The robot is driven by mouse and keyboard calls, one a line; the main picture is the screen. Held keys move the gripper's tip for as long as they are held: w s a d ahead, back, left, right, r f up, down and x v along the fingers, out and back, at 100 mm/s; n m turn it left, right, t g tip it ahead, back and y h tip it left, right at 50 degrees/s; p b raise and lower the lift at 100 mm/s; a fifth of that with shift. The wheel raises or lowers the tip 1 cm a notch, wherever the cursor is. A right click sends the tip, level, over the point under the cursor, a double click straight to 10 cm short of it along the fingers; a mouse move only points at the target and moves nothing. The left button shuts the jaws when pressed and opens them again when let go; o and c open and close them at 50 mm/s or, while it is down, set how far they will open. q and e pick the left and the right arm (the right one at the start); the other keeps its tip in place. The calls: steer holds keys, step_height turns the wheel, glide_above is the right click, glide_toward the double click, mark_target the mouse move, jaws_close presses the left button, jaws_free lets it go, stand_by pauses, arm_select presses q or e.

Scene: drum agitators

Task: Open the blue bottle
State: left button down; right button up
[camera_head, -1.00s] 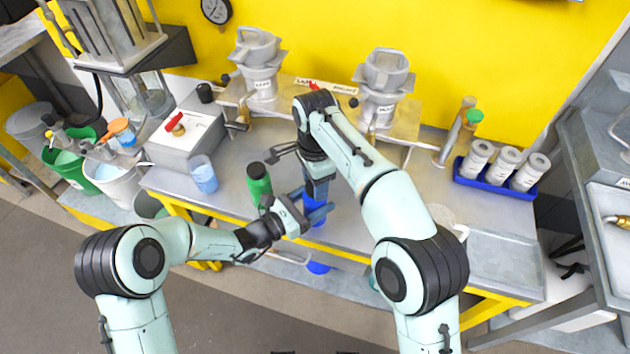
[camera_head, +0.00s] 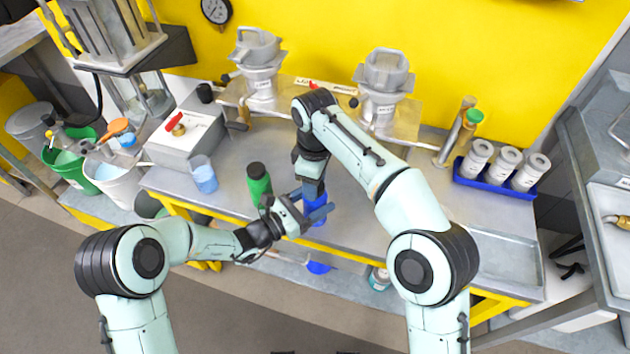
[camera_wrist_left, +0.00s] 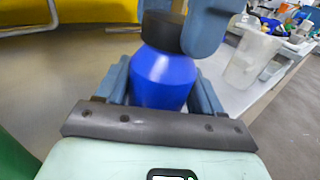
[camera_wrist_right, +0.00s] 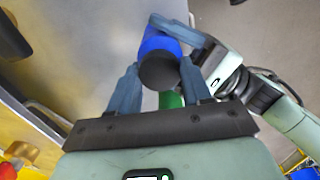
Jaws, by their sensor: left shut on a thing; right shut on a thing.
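The blue bottle (camera_head: 315,216) stands upright near the table's front edge, partly hidden by my grippers in the head view. Its blue body (camera_wrist_left: 163,80) and black cap (camera_wrist_left: 162,30) show in the left wrist view. My left gripper (camera_head: 318,212) is shut on the bottle's body, coming from the left. My right gripper (camera_head: 311,186) points down from above and is shut on the cap; its fingers stand either side of the cap in both wrist views. The cap (camera_wrist_right: 159,70) is at the bottle's top; I cannot tell whether it is loose.
A green bottle (camera_head: 259,186) with a dark cap stands close left of my left gripper. A blue tray (camera_head: 490,179) with white jars is at the right.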

steer(key=n, duration=1.4)
steer(key=shift+r, duration=0.2)
steer(key=shift+r, duration=0.95)
steer(key=shift+r, duration=2)
arm_select(q)
steer(key=shift+c, duration=0.3)
jaws_free()
steer(key=shift+a, duration=0.1)
